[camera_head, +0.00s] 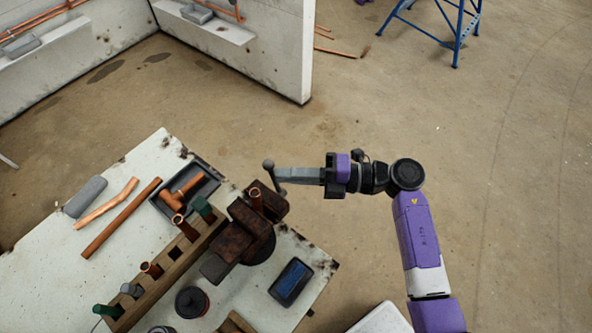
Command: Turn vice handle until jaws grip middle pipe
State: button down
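The rusty brown vice (238,246) stands near the bench's right edge. An upright copper pipe (256,199) stands at its jaws; I cannot tell whether both jaws touch it. The dark vice handle (272,172) has a round ball at its upper end and sits right of the jaws. My gripper (280,175) reaches in from the right, its long grey fingers ending at the handle. From above the fingers overlap, so any gap between them is hidden, and I cannot tell whether they clamp the handle. Other upright copper pipes (184,229) stand in a wooden rack left of the vice.
The white bench (235,300) holds a dark tray (204,190) with a copper fitting, loose copper pipes (120,217), a round dark tin (192,301) and a blue-screened device (291,282). A white wall panel (290,60) stands behind. Open floor lies to the right.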

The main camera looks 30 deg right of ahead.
aim_at(268, 164)
jog(key=shift+w+a+f+p, duration=0.15)
jog(key=shift+w+a, duration=0.15)
jog(key=shift+w, duration=0.6)
jog(key=shift+w+a+f+p, duration=0.1)
jog(key=shift+w+a, duration=0.2)
jog(key=shift+w, duration=0.55)
jog(key=shift+w+a+f+p, duration=0.15)
jog(key=shift+w+a, duration=0.15)
jog(key=shift+w, duration=0.7)
jog(key=shift+r, duration=0.1)
